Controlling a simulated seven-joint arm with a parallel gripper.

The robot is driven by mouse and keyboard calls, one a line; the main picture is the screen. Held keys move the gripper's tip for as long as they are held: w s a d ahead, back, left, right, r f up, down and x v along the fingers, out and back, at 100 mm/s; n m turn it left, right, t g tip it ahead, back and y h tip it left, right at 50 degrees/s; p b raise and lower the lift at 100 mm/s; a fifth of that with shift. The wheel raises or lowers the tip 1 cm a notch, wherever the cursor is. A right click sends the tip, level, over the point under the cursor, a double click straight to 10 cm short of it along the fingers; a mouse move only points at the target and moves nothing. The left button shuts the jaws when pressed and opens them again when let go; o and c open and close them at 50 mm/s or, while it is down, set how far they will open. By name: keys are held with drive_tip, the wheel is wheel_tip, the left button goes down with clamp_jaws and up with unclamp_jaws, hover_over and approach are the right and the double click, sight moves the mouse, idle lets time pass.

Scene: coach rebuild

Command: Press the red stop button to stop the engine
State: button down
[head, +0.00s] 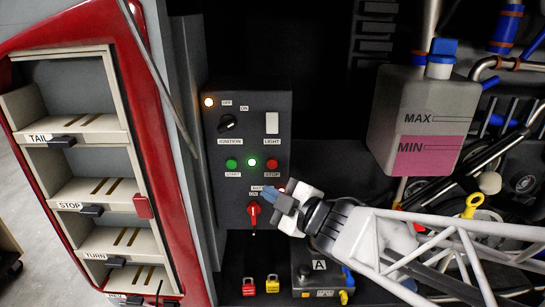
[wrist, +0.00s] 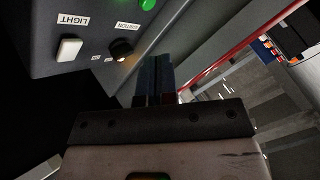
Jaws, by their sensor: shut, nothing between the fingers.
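The red stop button (head: 272,164) is at the right of the dark control panel (head: 212,180), with a STOP label under it. A green start button (head: 231,164) is at the left, and a green lamp (head: 251,162) between them glows. My gripper (head: 268,191) is shut and empty, just below the stop button in the head view; I cannot tell how far it is from the panel. In the wrist view my shut fingers (wrist: 153,82) show before the panel, and the stop button is out of sight.
The panel also has an ignition knob (head: 227,123), a white light switch (head: 271,123) and a red battery switch (head: 253,214). A fluid tank (head: 415,125) stands right. Red and yellow padlocks (head: 272,284) are below. A labelled rack (head: 85,160) stands left.

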drive_tip(key=shift+w, duration=4.05)
drive_tip(key=shift+w, duration=0.9)
drive_tip(key=shift+s, duration=0.25)
idle(0.4)
drive_tip(key=shift+s, duration=0.65)
drive_tip(key=shift+s, duration=0.1)
drive_tip(key=shift+s, duration=2.4)
